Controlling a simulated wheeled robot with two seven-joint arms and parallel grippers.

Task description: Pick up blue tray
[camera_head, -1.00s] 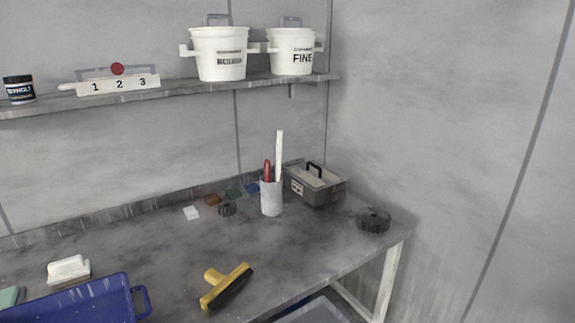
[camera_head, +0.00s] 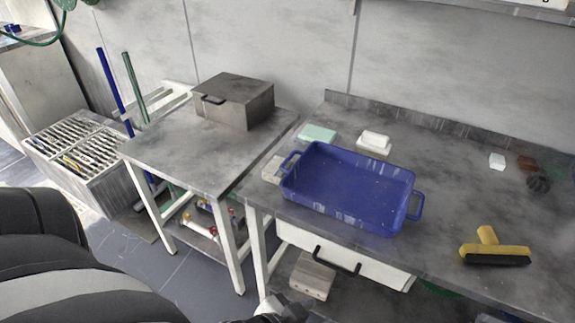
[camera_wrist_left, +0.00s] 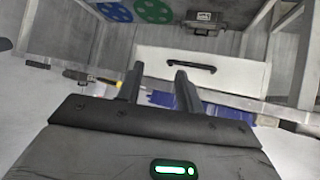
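The blue tray (camera_head: 345,178) is a shallow rectangular tray with a loop handle at each end. It looks empty and sits on the grey bench near its front edge, above a white drawer. In the left wrist view a strip of blue, apparently the tray (camera_wrist_left: 215,110), shows behind my gripper, mostly hidden. My left gripper (camera_wrist_left: 160,70) has its two dark fingers apart with nothing clearly held between them. It faces the drawer front, apart from the tray. In the head view my dark arm fills the lower left. My right gripper is in neither current view.
The white drawer (camera_head: 340,250) has a black handle. A yellow scraper-like tool (camera_head: 490,250) lies right of the tray. A white-topped brush (camera_head: 374,142) and a pale green block (camera_head: 317,133) lie behind it. A side table (camera_head: 190,155) with a grey box (camera_head: 235,100) stands left.

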